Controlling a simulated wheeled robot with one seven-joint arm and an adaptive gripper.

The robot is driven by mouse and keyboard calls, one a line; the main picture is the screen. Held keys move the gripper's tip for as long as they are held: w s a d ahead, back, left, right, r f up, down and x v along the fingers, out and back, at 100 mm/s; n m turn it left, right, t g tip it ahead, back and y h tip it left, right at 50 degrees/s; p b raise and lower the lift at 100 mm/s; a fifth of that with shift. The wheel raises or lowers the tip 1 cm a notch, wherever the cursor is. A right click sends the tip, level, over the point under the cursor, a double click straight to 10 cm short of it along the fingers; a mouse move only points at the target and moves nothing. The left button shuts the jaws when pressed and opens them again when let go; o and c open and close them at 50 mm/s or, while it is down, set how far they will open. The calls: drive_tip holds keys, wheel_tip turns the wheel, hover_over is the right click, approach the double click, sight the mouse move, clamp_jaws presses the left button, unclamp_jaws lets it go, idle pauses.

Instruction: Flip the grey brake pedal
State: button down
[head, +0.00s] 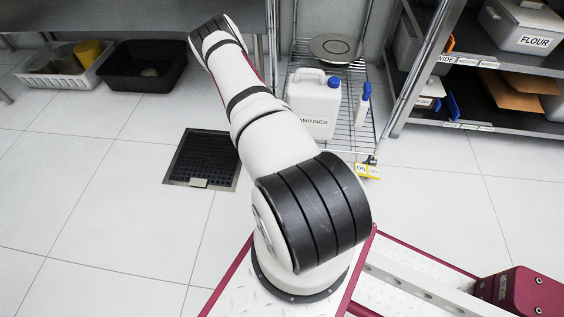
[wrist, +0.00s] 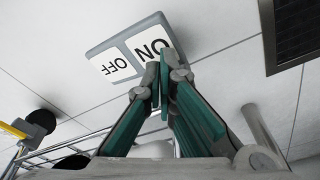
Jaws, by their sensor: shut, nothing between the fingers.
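The grey brake pedal (wrist: 131,54) is a rounded rocker plate with a white ON label and a white OFF label. It shows in the upper middle of the wrist view, over the pale floor. My gripper (wrist: 159,80) has green-sided fingers, which are shut together and empty. Its fingertips overlap the ON half in the picture; I cannot tell whether they touch it. The tips cover the pedal's near edge. Which half is pressed down is unclear. The gripper and the grey pedal are out of sight in the head view.
A wire rack holds a sanitiser jug (head: 313,104) and a spray bottle (head: 363,104). A yellow ON/OFF pedal (head: 367,171) sits at its right foot. A dark caster wheel (wrist: 42,119) shows at left in the wrist view. A drain grate (head: 203,158) lies in the open tiled floor.

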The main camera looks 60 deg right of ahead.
drive_tip(key=shift+f+b, duration=1)
drive_tip(key=shift+f, duration=0.4)
idle(0.9)
drive_tip(key=shift+r, duration=0.15)
drive_tip(key=shift+r+p, duration=1.85)
drive_tip(key=shift+r, duration=1.55)
